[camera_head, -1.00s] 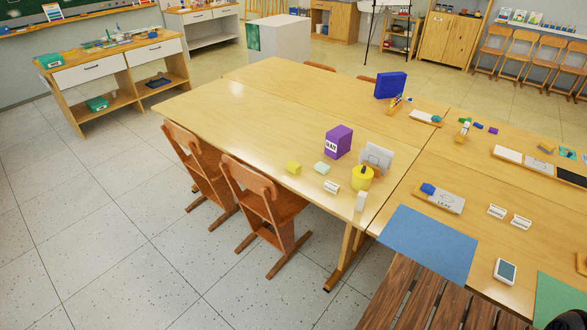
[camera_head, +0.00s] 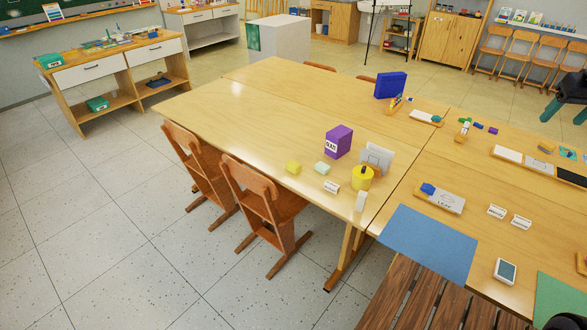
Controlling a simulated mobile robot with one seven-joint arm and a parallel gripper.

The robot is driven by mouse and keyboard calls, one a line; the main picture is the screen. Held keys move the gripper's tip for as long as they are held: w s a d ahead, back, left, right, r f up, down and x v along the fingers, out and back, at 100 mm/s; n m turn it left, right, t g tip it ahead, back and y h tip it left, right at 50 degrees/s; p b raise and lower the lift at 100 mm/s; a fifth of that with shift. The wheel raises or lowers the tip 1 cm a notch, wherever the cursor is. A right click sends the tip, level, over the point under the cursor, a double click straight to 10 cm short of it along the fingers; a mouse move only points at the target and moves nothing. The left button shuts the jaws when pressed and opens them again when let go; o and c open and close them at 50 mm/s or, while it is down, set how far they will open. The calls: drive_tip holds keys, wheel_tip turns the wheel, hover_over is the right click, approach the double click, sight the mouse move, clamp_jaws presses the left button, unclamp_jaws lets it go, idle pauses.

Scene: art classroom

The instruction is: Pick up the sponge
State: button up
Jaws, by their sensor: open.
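Two small blocks lie side by side on the large wooden table: a yellow block (camera_head: 293,167) and a pale green block (camera_head: 322,168). Either could be the sponge; they are too small to tell. My gripper (camera_head: 565,114), dark with teal fingers, shows at the right edge, partly cut off by the frame. It is open, with nothing visible between the fingers, and is far to the right of both blocks.
A purple box (camera_head: 338,141), a yellow pot (camera_head: 362,178) and a white holder (camera_head: 377,158) stand close to the blocks. A blue box (camera_head: 390,85) stands farther back. Chairs (camera_head: 262,205) line the front edge. The table's left part is clear.

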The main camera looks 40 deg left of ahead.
drive_tip(key=w+a+f+n+y, duration=0.1)
drive_tip(key=w+a+f+n, duration=0.2)
drive_tip(key=a, duration=0.9)
drive_tip(key=w+a+f+n+g, duration=0.1)
drive_tip(key=w+a+f, duration=0.35)
drive_tip(key=a, duration=0.75)
drive_tip(key=w+a+f+n+y, duration=0.15)
drive_tip(key=a+f, duration=0.25)
drive_tip(key=a, duration=0.8)
drive_tip(key=n+g, duration=0.3)
drive_tip(key=n, duration=0.4)
approach(294, 164)
drive_tip(key=shift+y, duration=0.35)
drive_tip(key=x, duration=0.9)
drive_tip(key=shift+d+f, duration=0.2)
drive_tip(key=shift+a+f, duration=0.2)
drive_tip(key=shift+f, duration=0.25)
